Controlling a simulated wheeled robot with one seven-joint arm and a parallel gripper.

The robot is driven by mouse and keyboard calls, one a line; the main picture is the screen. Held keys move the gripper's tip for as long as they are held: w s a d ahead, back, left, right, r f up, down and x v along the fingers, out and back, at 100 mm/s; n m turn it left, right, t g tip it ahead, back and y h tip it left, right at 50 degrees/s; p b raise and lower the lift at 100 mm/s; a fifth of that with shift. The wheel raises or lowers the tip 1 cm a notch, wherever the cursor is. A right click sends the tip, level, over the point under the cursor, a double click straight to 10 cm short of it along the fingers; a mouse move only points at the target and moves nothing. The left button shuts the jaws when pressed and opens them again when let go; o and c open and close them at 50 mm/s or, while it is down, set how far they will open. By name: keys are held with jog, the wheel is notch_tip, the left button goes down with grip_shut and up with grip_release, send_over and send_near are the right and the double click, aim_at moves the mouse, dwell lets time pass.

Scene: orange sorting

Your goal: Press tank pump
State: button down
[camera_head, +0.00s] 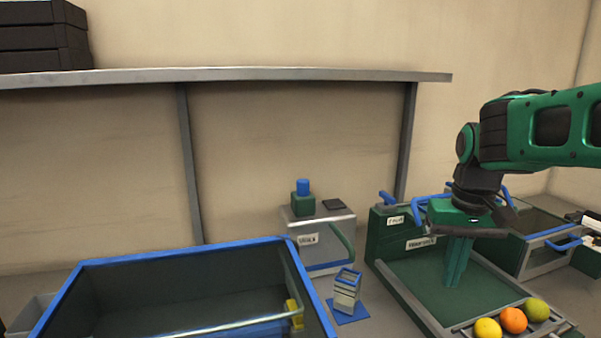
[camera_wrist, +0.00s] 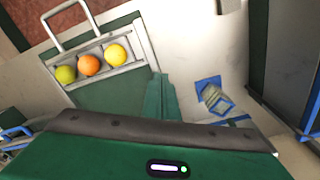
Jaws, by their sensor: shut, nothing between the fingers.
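A grey box (camera_head: 318,228) with a small white label, hard to read, stands against the back wall. On it sits a dark green block with a blue knob (camera_head: 303,187) on top, which looks like the pump. The knob stands raised with nothing touching it. A green curved tube runs down the box's right side. My gripper (camera_head: 455,283) is to the right of the box, fingers pointing down and pressed together, empty, over the green tray (camera_head: 408,292). In the wrist view my gripper (camera_wrist: 161,78) also shows shut. The knob is not visible there.
A large blue-rimmed bin (camera_head: 183,250) fills the front left. A small container on a blue pad (camera_head: 349,313) stands between bin and tray. A yellow fruit (camera_head: 488,328), an orange (camera_head: 513,320) and a green fruit (camera_head: 537,310) lie in the tray's front rack. A shelf (camera_head: 240,75) hangs above.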

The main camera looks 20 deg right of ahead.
jog(key=w+a+r+n, duration=0.1)
jog(key=w+r, duration=0.6)
jog(key=w, duration=0.3)
notch_tip(320, 180, up, 17)
jog(key=n+t, duration=0.3)
jog(key=n, duration=0.1)
send_over(302, 180)
jog(key=s, duration=0.4)
jog(key=shift+r, duration=0.2)
jog(key=x, duration=0.8)
jog(key=s+x, duration=0.1)
jog(key=x, duration=0.4)
jog(key=shift+s+a+f, duration=0.1)
jog(key=shift+f, duration=0.55)
